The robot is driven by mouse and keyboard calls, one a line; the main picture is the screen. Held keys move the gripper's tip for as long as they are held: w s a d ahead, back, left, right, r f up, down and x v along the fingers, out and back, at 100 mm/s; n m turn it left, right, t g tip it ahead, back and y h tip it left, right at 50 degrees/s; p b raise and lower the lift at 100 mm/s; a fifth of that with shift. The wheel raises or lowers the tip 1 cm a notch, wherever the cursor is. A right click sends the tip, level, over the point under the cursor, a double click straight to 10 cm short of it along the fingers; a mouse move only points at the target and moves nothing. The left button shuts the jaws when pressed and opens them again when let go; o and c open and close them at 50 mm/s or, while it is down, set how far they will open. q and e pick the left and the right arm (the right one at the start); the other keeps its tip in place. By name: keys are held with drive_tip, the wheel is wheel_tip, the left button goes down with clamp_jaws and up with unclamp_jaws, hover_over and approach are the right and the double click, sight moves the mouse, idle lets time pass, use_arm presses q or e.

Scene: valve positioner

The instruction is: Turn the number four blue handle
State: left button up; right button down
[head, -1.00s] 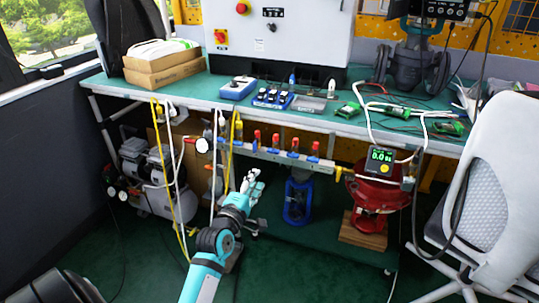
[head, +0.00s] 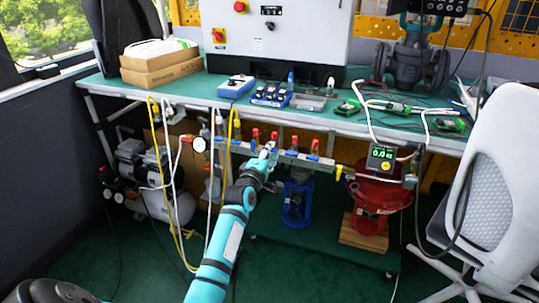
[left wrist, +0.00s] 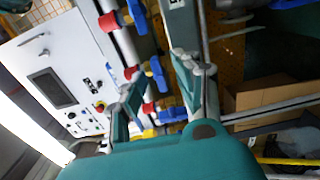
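A manifold rail (head: 240,149) with several red-topped valves and blue handles runs below the bench's front edge. The rightmost handle (head: 313,156) stands clear of my gripper in the head view. My left gripper (head: 265,156) is at the rail's middle, in front of the valves, and hides part of them. In the left wrist view my gripper's fingers (left wrist: 158,80) are apart. One blue handle (left wrist: 158,73) shows in the gap between them, another (left wrist: 137,15) is above and a third (left wrist: 173,115) below. I cannot tell whether the fingers touch a handle. No numbers are readable. My right gripper is not seen.
The green-topped bench (head: 205,92) overhangs the rail. A pressure gauge (head: 199,145) and hanging hoses are left of the gripper. A red machine (head: 380,195) with a digital gauge (head: 381,157) stands right. A white chair (head: 503,160) is far right.

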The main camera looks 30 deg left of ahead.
use_arm(q)
clamp_jaws()
drive_tip(key=shift+m+p, duration=5.05)
drive_tip(key=shift+m, duration=4.05)
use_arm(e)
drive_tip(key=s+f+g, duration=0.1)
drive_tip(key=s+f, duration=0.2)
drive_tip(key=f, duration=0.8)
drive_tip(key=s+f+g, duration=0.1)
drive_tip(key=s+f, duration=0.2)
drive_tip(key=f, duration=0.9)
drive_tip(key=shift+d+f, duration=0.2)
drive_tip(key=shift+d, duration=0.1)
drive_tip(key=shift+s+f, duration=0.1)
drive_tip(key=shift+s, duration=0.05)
